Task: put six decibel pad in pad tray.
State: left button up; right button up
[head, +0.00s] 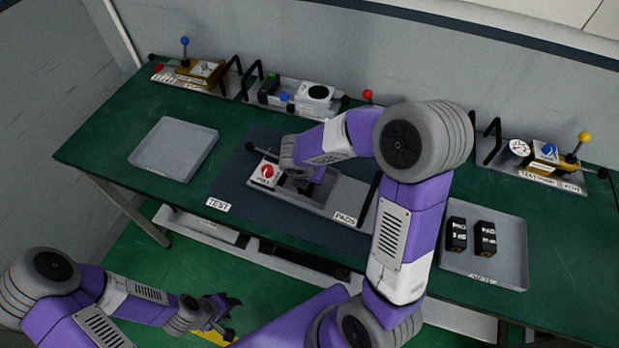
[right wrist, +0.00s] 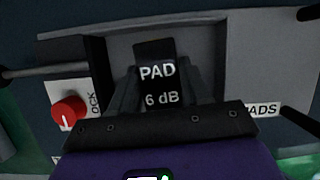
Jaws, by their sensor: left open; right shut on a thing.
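The six decibel pad (right wrist: 157,84), a black block with white "PAD 6 dB" lettering, shows in the right wrist view between the fingers of my right gripper (right wrist: 160,92). That gripper is shut on it, over the grey fixture labelled PADS (head: 345,208). I cannot tell whether the pad is seated or lifted. In the head view my right arm largely hides the right gripper (head: 305,185) and the pad. The grey tray (head: 508,262) at right holds two black pads (head: 457,233) (head: 485,238); its front label is too small to read. My left gripper (head: 228,316) is open and empty, in front of the bench.
The fixture lies on a dark mat marked TEST (head: 235,185) and has a red knob (head: 267,171). An empty grey tray (head: 176,148) is at left. Lever devices (head: 195,72) (head: 545,160) and a middle unit (head: 300,95) line the back. The tray at right has free room.

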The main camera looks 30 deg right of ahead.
jog(key=shift+f, duration=0.15)
jog(key=o, duration=1.2)
jog(key=shift+r, duration=0.35)
jog(key=p+v, duration=0.3)
jog(key=v, duration=0.8)
jog(key=shift+s+a+r+p, duration=0.15)
jog(key=shift+s+r+p, duration=0.05)
jog(key=shift+r+p, duration=0.1)
